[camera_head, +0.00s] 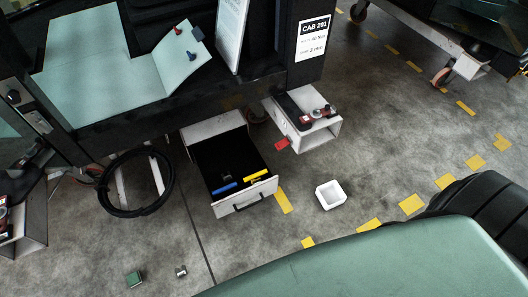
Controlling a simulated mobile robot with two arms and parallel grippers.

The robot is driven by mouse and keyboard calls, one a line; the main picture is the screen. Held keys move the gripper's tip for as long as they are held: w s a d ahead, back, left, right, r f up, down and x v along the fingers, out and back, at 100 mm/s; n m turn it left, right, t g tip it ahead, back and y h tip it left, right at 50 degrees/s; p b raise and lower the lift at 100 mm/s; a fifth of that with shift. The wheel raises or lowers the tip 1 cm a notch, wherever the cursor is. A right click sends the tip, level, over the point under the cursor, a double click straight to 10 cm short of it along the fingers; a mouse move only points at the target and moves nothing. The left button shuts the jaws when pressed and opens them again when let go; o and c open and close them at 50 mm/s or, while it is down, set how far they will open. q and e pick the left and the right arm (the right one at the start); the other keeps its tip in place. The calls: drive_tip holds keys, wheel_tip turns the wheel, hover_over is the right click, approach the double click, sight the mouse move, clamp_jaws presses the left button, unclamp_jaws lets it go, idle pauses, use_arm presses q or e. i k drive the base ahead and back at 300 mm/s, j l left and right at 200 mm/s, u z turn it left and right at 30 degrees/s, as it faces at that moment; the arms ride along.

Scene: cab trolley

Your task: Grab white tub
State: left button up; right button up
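The white tub (331,195) is a small, square, open-topped container. It stands upright on the grey concrete floor right of the open drawer, near the yellow dashed line. Its inside looks empty. Neither of my grippers shows in the head view, and nothing touches the tub.
An open drawer (245,208) with blue and yellow tools sticks out left of the tub. A white box unit (322,137) with a red tag is behind it. A black cable coil (104,196) hangs at left. A green block (134,279) and small grey block (181,271) lie on the floor.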

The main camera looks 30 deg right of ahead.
sight(330, 195)
drive_tip(key=i+l+z, duration=0.1)
drive_tip(key=z, duration=1.65)
